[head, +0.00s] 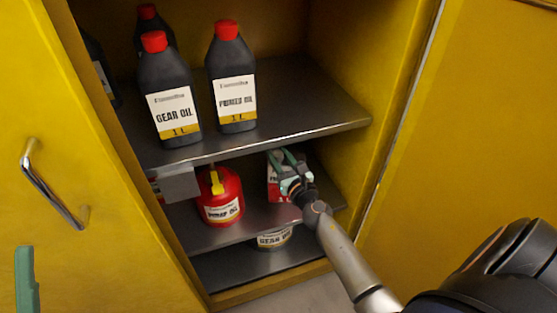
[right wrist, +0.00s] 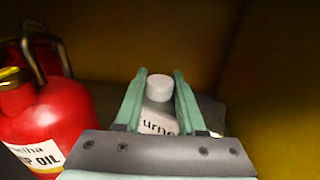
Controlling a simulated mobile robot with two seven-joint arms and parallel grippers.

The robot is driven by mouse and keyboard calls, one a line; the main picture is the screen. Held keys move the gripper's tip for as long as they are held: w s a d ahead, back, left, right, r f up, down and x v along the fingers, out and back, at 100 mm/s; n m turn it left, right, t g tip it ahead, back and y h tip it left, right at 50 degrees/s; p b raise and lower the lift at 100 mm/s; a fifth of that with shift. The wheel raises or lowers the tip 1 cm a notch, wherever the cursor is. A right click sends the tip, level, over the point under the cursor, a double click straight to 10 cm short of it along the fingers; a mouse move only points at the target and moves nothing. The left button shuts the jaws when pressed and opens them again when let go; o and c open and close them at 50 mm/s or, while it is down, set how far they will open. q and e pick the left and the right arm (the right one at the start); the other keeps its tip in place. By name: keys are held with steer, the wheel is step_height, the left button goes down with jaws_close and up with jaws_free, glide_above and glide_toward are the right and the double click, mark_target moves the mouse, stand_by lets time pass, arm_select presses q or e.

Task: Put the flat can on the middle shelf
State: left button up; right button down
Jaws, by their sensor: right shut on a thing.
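The flat can (head: 273,186), with a red and white front, is inside the yellow cabinet, at the right part of the middle shelf (head: 262,224). My right gripper (head: 281,157) is shut on its upper part. In the right wrist view the can (right wrist: 160,108) shows a white cap and grey body between the teal fingers (right wrist: 160,78). It looks upright; I cannot tell whether its base touches the shelf. Part of my left gripper (head: 26,282) shows at the lower left edge, and its opening is hidden.
A red pump oil can (head: 221,196) stands left of the flat can; it also shows in the right wrist view (right wrist: 45,110). The upper shelf (head: 300,105) overhangs and holds several dark bottles (head: 232,75). A gear oil tin (head: 274,239) stands below. Open doors flank the cabinet.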

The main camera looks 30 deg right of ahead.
steer(key=shift+r, duration=0.15)
steer(key=c, duration=0.5)
jaws_free()
steer(key=shift+f, duration=0.2)
steer(key=shift+r, duration=0.1)
steer(key=s+a+b, duration=0.1)
steer(key=s+a, duration=0.1)
steer(key=s, duration=0.9)
steer(key=s+a+r+m+t+y, duration=0.2)
steer(key=a+r+m+y, duration=0.3)
steer(key=a+r, duration=0.2)
steer(key=s+a+r+m+t+y, duration=0.1)
steer(key=s+a+r+m+y, duration=0.2)
steer(key=a+r+m+y, duration=0.4)
steer(key=s+a+r+m+y, duration=0.2)
steer(key=s+r+m+y, duration=0.1)
steer(key=s+r+m, duration=0.1)
steer(key=s+a+r+m+t+y, duration=0.1)
steer(key=s+a+r+m+y, duration=0.2)
steer(key=r, duration=0.6)
steer(key=s+m, duration=0.2)
steer(key=m, duration=0.1)
steer(key=shift+a+r, duration=0.15)
steer(key=shift+a, duration=0.05)
